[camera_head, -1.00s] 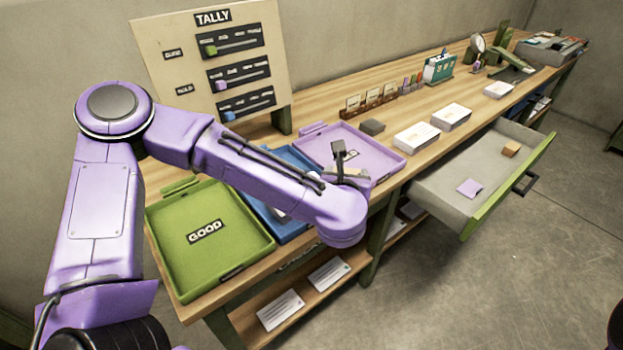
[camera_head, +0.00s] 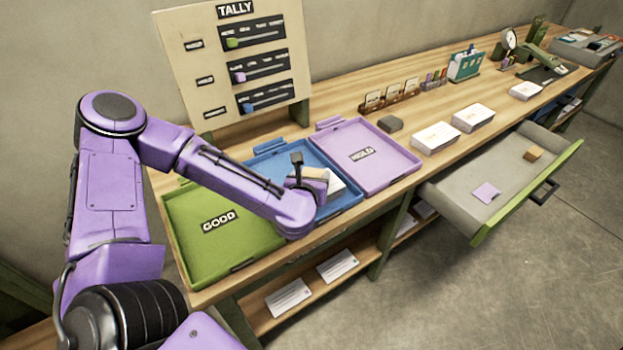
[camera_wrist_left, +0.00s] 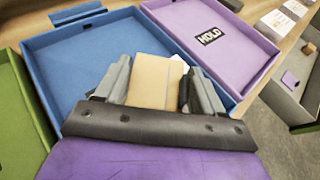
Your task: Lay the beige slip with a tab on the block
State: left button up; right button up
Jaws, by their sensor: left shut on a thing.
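My left gripper (camera_head: 312,180) is over the blue tray (camera_head: 262,165), its fingers pointing away from me. It is shut on the beige slip (camera_wrist_left: 154,82), which sits between the two fingers in the left wrist view. The slip also shows in the head view (camera_head: 318,173). I cannot make out its tab. A white block-like stack (camera_head: 335,184) lies in the blue tray just beyond the slip, partly hidden. Whether slip and stack touch I cannot tell. My right gripper is not in view.
The green GOOD tray (camera_head: 230,250) is to the left and the purple HOLD tray (camera_head: 395,165) to the right. A dark grey block (camera_head: 390,124) and white stacks (camera_head: 436,137) stand beyond. The TALLY board (camera_head: 235,60) rises behind. An open drawer (camera_head: 455,205) juts out at right.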

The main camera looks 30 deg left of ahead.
pick_arm(q)
jog(key=shift+f, duration=0.8)
jog(key=shift+w+f, duration=0.2)
jog(key=shift+d, duration=0.1)
jog(key=shift+s, duration=0.1)
jog(key=o, duration=0.6)
jog(key=shift+f, duration=0.1)
jog(key=o, duration=0.4)
